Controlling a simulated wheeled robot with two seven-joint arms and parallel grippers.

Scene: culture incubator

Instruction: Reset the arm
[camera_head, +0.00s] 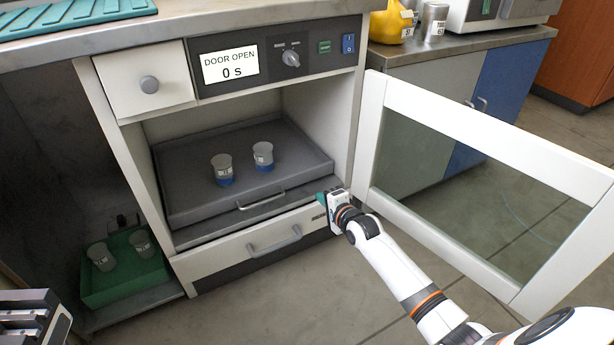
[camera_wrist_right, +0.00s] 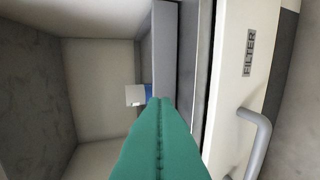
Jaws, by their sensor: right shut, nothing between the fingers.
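My right arm reaches in from the lower right in the head view. Its right gripper (camera_head: 325,197) is at the right front corner of the incubator opening, beside the tray's front edge. Its teal fingers are shut with nothing between them, and they fill the lower middle of the right wrist view (camera_wrist_right: 160,125). The grey pull-out tray (camera_head: 190,195) holds two beakers with blue contents, a left beaker (camera_head: 222,164) and a right beaker (camera_head: 263,153).
The incubator door (camera_head: 480,130) stands open to the right, near my right arm. The display (camera_head: 229,65) reads DOOR OPEN, 0 s. A handled FILTER drawer (camera_head: 250,250) is below the tray. A green bin (camera_head: 105,290) with two beakers sits lower left. Open floor lies in front.

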